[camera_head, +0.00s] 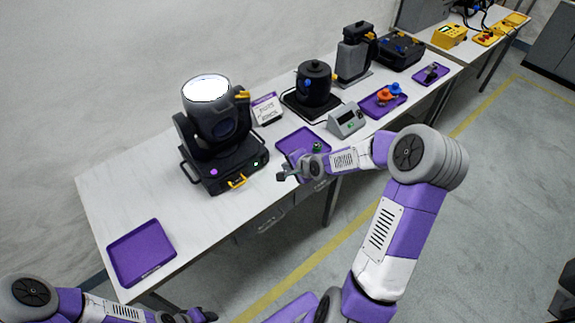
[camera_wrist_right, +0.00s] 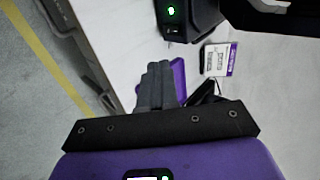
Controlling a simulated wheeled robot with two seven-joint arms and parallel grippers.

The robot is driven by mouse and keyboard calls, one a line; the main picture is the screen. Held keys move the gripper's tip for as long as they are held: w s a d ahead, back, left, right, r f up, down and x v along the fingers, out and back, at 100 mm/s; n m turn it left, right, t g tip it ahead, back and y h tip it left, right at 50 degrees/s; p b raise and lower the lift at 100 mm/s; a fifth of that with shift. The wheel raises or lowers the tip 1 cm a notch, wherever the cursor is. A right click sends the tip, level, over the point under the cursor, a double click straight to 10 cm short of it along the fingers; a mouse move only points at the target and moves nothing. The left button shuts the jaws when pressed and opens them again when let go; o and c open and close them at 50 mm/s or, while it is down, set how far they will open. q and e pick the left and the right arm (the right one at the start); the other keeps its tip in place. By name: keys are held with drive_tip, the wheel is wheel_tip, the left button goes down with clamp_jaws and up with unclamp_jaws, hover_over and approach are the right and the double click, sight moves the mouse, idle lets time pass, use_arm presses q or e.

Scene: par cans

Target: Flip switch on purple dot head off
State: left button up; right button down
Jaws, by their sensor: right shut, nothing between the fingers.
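The purple dot head (camera_head: 212,115) is a black moving-head light on the white table. Its lens glows white, and a purple dot and a small green light show on the front of its base. In the right wrist view the corner of its base (camera_wrist_right: 195,22) shows with a lit green light and a small dark fitting below it; I cannot tell the switch's position. My right gripper (camera_head: 281,177) is shut and empty, just right of and in front of the base, apart from it; its closed fingers show in the wrist view (camera_wrist_right: 160,75). My left gripper (camera_head: 208,316) is at the bottom edge, its jaws unclear.
An empty purple tray (camera_head: 142,252) lies at the table's near left. Another purple tray (camera_head: 297,142) lies behind my right gripper. A label card (camera_head: 267,109), a black pot-like device (camera_head: 314,84) and a grey meter box (camera_head: 346,120) stand further right.

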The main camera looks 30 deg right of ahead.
sight(264, 160)
drive_tip(key=s+f+b, duration=0.1)
drive_tip(key=f+t+b, duration=0.1)
drive_tip(key=b, duration=0.1)
drive_tip(key=shift+s+f+t, duration=0.3)
drive_tip(key=shift+s+f, duration=0.05)
drive_tip(key=shift+f, duration=0.05)
drive_tip(key=b+x, duration=0.3)
drive_tip(key=x, duration=0.6)
drive_tip(key=shift+w+f, duration=0.15)
drive_tip(key=shift+f, duration=0.1)
drive_tip(key=w, duration=0.1)
drive_tip(key=w+b, duration=0.1)
drive_tip(key=shift+w+a+f, duration=0.2)
drive_tip(key=shift+w+f, duration=0.05)
drive_tip(key=shift+w, duration=0.05)
drive_tip(key=shift+w+f, duration=0.1)
drive_tip(key=shift+w, duration=0.8)
